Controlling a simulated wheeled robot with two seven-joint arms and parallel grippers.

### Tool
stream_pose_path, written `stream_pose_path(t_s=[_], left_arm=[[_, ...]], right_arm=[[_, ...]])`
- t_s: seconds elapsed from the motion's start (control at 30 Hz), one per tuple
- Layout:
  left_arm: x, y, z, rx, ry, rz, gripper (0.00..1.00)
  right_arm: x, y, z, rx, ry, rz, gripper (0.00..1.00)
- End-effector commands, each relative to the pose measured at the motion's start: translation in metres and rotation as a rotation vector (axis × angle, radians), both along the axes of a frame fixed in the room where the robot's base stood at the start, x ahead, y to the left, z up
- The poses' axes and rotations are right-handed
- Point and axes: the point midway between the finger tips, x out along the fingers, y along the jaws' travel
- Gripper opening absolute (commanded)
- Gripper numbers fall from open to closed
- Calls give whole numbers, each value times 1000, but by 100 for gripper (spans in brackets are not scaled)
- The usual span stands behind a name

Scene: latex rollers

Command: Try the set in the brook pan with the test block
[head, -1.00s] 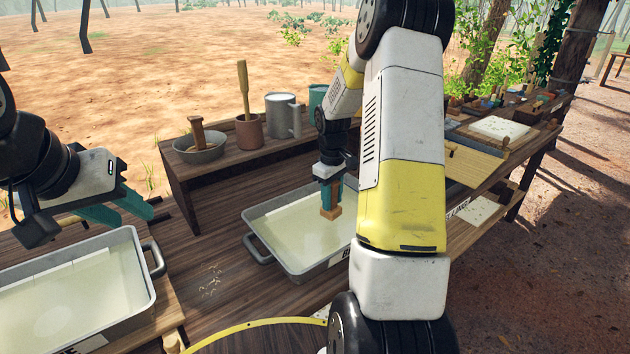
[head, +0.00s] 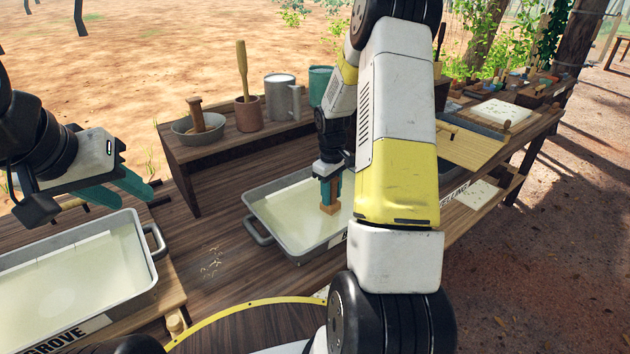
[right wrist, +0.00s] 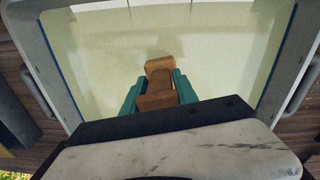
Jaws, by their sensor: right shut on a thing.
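The middle pan (head: 262,197) is a grey metal tray of pale milky liquid; its front label is mostly hidden behind my right arm, so I cannot read the name. My right gripper (head: 328,180) points down over this pan, shut on the wooden test block (head: 329,208). In the right wrist view the block (right wrist: 159,80) sits between the teal fingers (right wrist: 158,95), over the pale liquid. I cannot tell whether its lower end touches the surface. My left gripper (head: 122,188) is empty and open above the back of the left pan.
The left pan (head: 152,285), labelled with "GROVE", also holds pale liquid. A raised shelf behind carries a bowl with a pestle (head: 197,127), a brown pot (head: 249,113) and a grey jug (head: 280,95). A bench with trays and boards (head: 470,145) stands at right.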

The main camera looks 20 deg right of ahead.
Motion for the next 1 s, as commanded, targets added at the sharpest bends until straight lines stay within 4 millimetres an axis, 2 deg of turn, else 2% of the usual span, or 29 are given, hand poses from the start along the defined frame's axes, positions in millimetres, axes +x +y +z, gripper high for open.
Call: stream_pose_path(t_s=[1.0], left_arm=[[0, 0, 0, 0, 0, 0, 36]], right_arm=[[0, 0, -13, 0, 0, 0, 0]])
